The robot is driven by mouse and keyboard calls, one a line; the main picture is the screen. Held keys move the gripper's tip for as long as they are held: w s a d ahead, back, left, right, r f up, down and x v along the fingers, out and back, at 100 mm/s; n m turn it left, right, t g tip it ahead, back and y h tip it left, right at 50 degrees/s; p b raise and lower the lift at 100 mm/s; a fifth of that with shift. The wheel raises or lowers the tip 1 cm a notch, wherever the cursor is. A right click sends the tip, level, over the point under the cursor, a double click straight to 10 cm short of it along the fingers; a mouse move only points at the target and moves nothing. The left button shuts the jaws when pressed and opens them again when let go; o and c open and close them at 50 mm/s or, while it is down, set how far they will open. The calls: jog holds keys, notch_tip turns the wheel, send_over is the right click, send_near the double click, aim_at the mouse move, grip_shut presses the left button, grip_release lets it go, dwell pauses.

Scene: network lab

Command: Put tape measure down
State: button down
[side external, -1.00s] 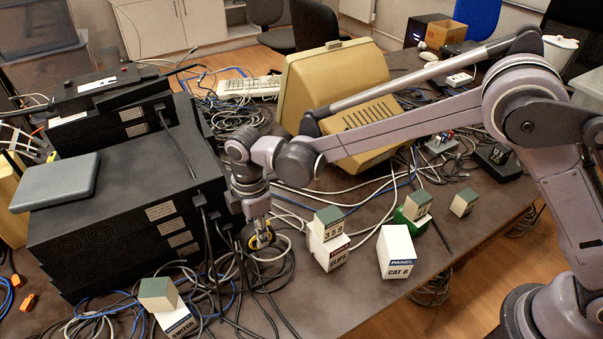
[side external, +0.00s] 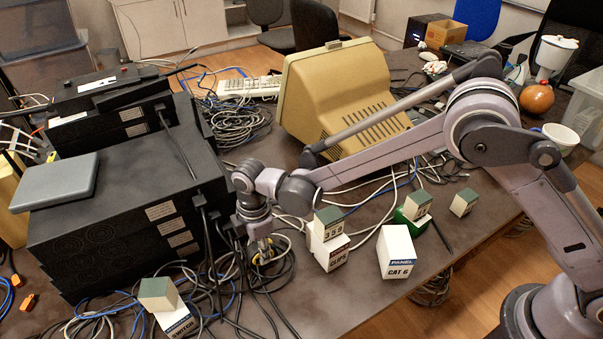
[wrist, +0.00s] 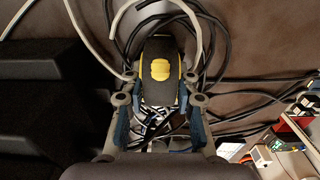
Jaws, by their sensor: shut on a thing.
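The tape measure (wrist: 160,72) is black with a yellow patch. In the wrist view it sits between the two fingers of my gripper (wrist: 157,100), which is shut on it. In the side view my gripper (side external: 263,245) points down beside the black equipment stack, and the tape measure (side external: 265,258) shows only as a small yellow and dark bit at the fingertips. It is low, over coiled cables on the table. I cannot tell whether it touches the cables or the table.
Black stacked equipment (side external: 130,215) stands close on the left. Loose cables (side external: 235,290) lie under and around the gripper. White boxes with green-topped blocks, such as the CAT 6 box (side external: 397,252), stand to the right. Bare table (side external: 345,295) shows at the front.

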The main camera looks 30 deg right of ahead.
jog(key=c, duration=1)
grip_release()
notch_tip(320, 180, up, 11)
jog(key=shift+r, duration=0.15)
jog(key=s+d+r+m+t+y, duration=0.1)
jog(key=s+d+r+m, duration=0.1)
jog(key=d+r+m, duration=0.35)
jog(key=s+d+r+m+t, duration=0.1)
jog(key=d+r+m+t, duration=0.1)
jog(key=d+r, duration=0.65)
jog(key=s+d+f+m+t, duration=0.1)
jog(key=s+d+m, duration=0.2)
jog(key=d, duration=0.3)
jog(key=s+d+f+m+t, duration=0.1)
jog(key=s+d+f+m, duration=0.1)
jog(key=s+d+m, duration=0.2)
jog(key=s+d+f+m+t+h, duration=0.1)
jog(key=s+d+m+t, duration=0.1)
jog(key=s+d, duration=0.3)
jog(key=shift+s+d+f+m, duration=0.15)
jog(key=shift+d+m, duration=0.1)
jog(key=shift+d, duration=0.25)
jog(key=shift+s+d+r+m, duration=0.1)
jog(key=shift+d+m, duration=0.15)
jog(key=shift+d, duration=0.25)
jog(key=shift+s+d+f+m, duration=0.15)
jog(key=shift+d+m, duration=0.1)
jog(key=shift+d, duration=0.25)
